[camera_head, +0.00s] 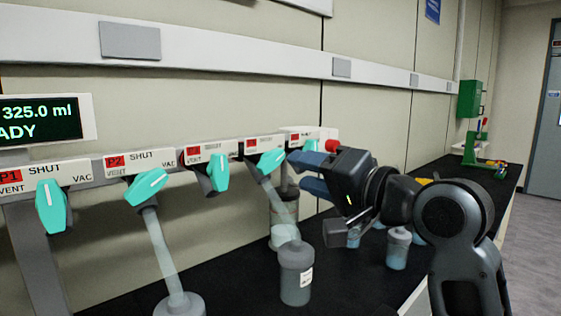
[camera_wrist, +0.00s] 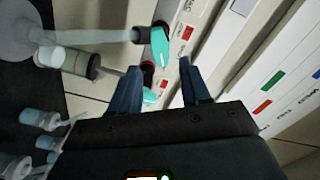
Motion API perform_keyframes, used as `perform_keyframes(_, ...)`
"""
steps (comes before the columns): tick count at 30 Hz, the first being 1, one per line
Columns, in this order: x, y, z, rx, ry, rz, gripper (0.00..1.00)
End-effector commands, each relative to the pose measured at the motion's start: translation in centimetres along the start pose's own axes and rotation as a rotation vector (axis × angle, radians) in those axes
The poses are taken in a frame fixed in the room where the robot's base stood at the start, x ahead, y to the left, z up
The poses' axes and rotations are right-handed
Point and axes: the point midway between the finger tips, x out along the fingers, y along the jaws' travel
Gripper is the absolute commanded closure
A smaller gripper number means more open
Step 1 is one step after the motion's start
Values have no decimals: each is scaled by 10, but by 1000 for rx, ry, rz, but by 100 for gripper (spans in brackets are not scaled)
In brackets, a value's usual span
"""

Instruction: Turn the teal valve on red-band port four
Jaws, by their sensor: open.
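A row of teal valves runs along the white manifold (camera_head: 120,165) in the head view. In the wrist view, my gripper (camera_wrist: 159,66) shows two separated dark fingers. One teal valve (camera_wrist: 160,45) lies beyond the fingertips; another (camera_wrist: 148,97) shows between the fingers, partly hidden. I cannot tell contact.
Valves P1 (camera_head: 50,207) and P2 (camera_head: 147,184) sit at left under SHUT labels. A grey-lidded flask (camera_head: 296,275) stands below the fourth valve. Smaller jars (camera_head: 398,248) stand on the black bench near my arm. A green stand (camera_head: 476,145) is at the far end.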

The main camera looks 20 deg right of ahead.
Motion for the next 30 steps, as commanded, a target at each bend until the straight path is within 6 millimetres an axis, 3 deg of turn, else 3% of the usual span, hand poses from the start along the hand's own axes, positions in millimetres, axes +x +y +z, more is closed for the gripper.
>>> perform_keyframes(13, 62, 0, 0, -1, 0, 0, 53)
perform_keyframes(25, 70, 1, 1, -1, 1, 0, 53)
perform_keyframes(30, 70, 1, 1, -1, 1, 0, 69)
